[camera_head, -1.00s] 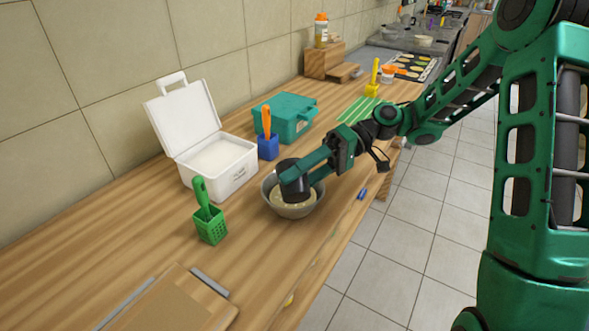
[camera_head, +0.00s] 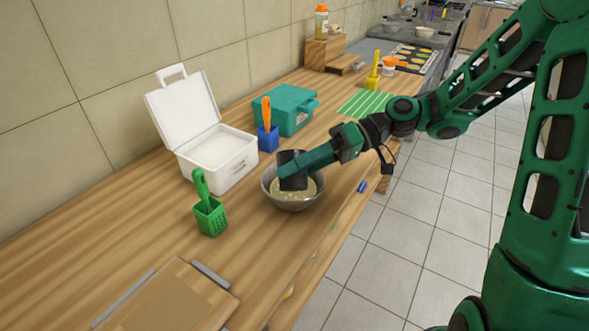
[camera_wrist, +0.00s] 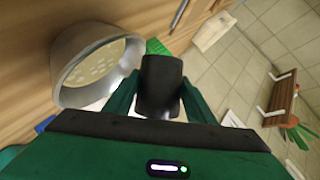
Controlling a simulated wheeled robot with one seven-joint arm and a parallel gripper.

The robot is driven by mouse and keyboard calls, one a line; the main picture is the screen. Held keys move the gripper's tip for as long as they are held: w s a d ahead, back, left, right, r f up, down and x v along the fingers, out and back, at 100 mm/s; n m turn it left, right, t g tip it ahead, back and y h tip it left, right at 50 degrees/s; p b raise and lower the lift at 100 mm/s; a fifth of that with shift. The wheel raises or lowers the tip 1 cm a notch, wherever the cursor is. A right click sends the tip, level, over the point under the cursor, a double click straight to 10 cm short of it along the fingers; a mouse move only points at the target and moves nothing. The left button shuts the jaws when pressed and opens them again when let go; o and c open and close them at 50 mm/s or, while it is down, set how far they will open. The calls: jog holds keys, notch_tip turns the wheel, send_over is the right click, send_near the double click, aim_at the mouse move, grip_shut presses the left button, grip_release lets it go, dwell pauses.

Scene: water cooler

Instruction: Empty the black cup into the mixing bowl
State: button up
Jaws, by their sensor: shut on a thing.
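My gripper (camera_head: 298,172) is shut on the black cup (camera_head: 291,157), with one finger on each side of it in the wrist view. The cup is over the grey mixing bowl (camera_head: 300,207) in the head view. I cannot tell its exact tilt or see its inside. The bowl stands on the wooden counter and holds a pale, lumpy mixture.
An open white box (camera_head: 215,160) with pale contents and a green holder with a scoop (camera_head: 209,217) stand left of the bowl. A blue holder with an orange-handled tool (camera_head: 267,138) and a teal case (camera_head: 287,110) are behind.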

jog(key=shift+d+r+n, duration=0.1)
jog(key=shift+d+n, duration=0.2)
jog(key=shift+n, duration=0.7)
jog(key=shift+a, duration=0.1)
